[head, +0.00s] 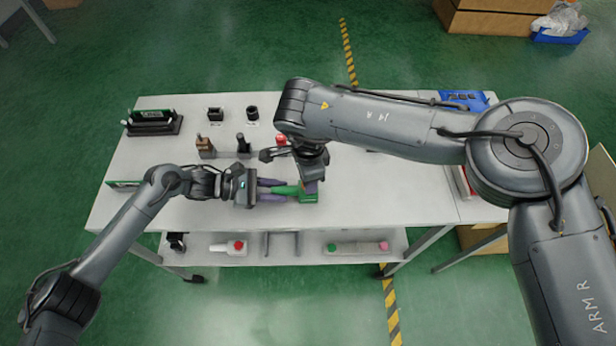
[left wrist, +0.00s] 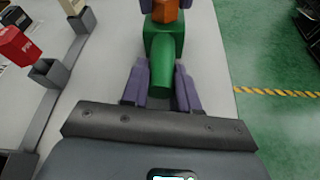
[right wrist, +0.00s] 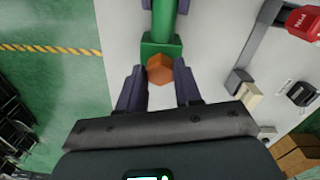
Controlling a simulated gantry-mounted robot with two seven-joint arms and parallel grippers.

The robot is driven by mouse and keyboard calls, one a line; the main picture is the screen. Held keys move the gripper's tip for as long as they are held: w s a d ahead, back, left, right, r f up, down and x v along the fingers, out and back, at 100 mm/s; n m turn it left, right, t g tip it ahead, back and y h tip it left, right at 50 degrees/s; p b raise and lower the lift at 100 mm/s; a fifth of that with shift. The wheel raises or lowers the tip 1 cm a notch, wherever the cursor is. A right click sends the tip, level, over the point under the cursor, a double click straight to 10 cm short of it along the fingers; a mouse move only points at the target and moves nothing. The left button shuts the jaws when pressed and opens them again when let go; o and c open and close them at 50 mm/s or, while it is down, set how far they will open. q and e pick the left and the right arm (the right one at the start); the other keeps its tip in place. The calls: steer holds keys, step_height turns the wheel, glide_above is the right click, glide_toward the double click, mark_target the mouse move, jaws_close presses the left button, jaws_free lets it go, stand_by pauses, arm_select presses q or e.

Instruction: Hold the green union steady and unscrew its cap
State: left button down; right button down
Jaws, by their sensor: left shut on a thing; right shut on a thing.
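The green union (head: 287,191) lies level over the white table in the head view, a round body leading into a square block at its right end. My left gripper (head: 271,190) is shut on the round body from the left; its purple fingers flank the green body in the left wrist view (left wrist: 163,78). The orange cap (right wrist: 160,68) sits against the square block. My right gripper (right wrist: 158,82) is shut on the cap from the opposite side, its fingers on either side of it. In the head view my right wrist hides the cap.
A rail of fixtures (head: 225,154) stands behind the union, with a red block (head: 281,140) beside my right wrist. Two black sockets (head: 215,114) and a black rack (head: 152,127) stand farther back.

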steer(key=n, duration=0.5)
steer(key=shift+r, duration=0.3)
steer(key=shift+r, duration=0.65)
steer(key=shift+r, duration=0.15)
stand_by(0.3)
steer(key=shift+r, duration=1.4)
arm_select(q)
steer(key=c, duration=0.8)
jaws_free()
steer(key=shift+a, duration=0.1)
